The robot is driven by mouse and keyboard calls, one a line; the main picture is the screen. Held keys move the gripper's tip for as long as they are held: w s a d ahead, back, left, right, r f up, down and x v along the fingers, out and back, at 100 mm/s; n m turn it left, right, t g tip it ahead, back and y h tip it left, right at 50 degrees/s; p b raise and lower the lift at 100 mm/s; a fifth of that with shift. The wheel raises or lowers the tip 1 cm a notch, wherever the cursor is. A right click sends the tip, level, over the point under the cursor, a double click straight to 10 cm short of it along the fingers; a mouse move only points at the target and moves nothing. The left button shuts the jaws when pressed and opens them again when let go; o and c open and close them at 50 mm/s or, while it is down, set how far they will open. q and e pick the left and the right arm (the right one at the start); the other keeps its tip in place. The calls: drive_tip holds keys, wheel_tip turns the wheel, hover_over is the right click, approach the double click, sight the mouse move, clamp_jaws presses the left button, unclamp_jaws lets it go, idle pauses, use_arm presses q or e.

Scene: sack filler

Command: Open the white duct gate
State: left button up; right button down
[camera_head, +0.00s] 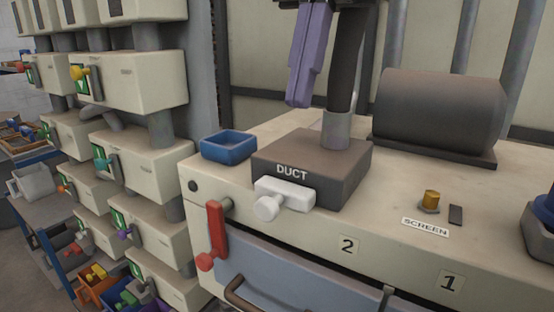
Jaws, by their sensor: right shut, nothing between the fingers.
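The white duct gate (288,194) is a short bar with a round knob on its left end. It sits on the front face of the dark box labelled DUCT (345,165), below the lettering. My right gripper (300,98), with purple fingers, hangs from the top of the picture, pointing down. Its fingers are shut and empty. In the picture it is above the DUCT box and the white gate, apart from the gate. My left gripper is not in view.
A dark hose (350,60) rises from the box beside my right gripper. A blue tray (229,147) stands left of the box. A red lever (217,235) is on the cabinet front. A dark drum (440,110) and brass knob (430,199) are to the right.

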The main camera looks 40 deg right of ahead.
approach(276, 203)
drive_tip(key=x, duration=0.5)
drive_tip(key=shift+w+d+f, duration=0.3)
drive_tip(key=shift+w+f, duration=0.05)
drive_tip(key=shift+w, duration=0.05)
